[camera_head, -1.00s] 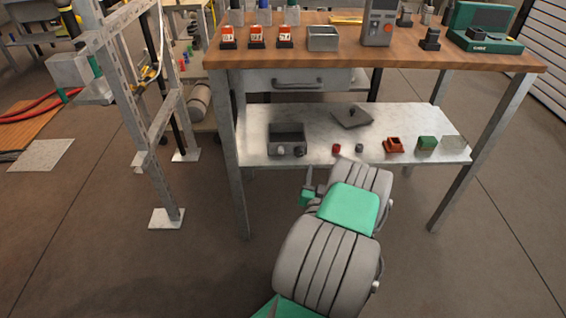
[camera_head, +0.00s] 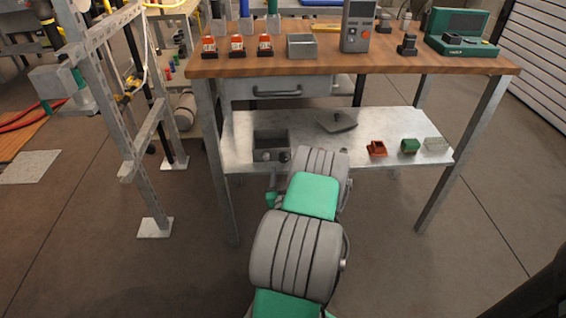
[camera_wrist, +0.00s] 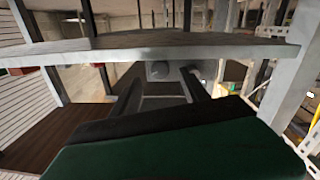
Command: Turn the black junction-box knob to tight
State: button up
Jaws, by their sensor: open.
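The open grey junction box (camera_head: 270,140) sits on the metal lower shelf, left of its middle. Two small round knobs show on its near face; the right one (camera_head: 284,157) looks darker. The wrist view is upside down, so the shelf edge (camera_wrist: 150,47) lies above and the box seems to hang from it. A rounded grey knob (camera_wrist: 158,70) shows there between my gripper (camera_wrist: 161,80)'s two dark fingers, which are spread apart. Contact cannot be made out. In the head view my arm hides most of the gripper, just in front of the shelf.
A grey lid (camera_head: 337,122), a red-orange part (camera_head: 376,149), and a green block (camera_head: 410,146) lie on the shelf. The wooden tabletop (camera_head: 350,64) overhangs it. A metal leg (camera_head: 219,160) and a perforated frame (camera_head: 115,90) stand left. Floor in front is open.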

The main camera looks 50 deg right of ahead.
aim_at(284, 160)
jog(key=p+x, duration=0.1)
jog(key=x, duration=0.2)
jog(key=shift+w+d+r+p, duration=0.15)
jog(key=shift+w+p, duration=0.05)
jog(key=shift+p, duration=0.1)
jog(key=shift+w+d, duration=0.3)
jog(key=shift+d, duration=0.15)
jog(key=shift+c, duration=0.4)
grip_shut()
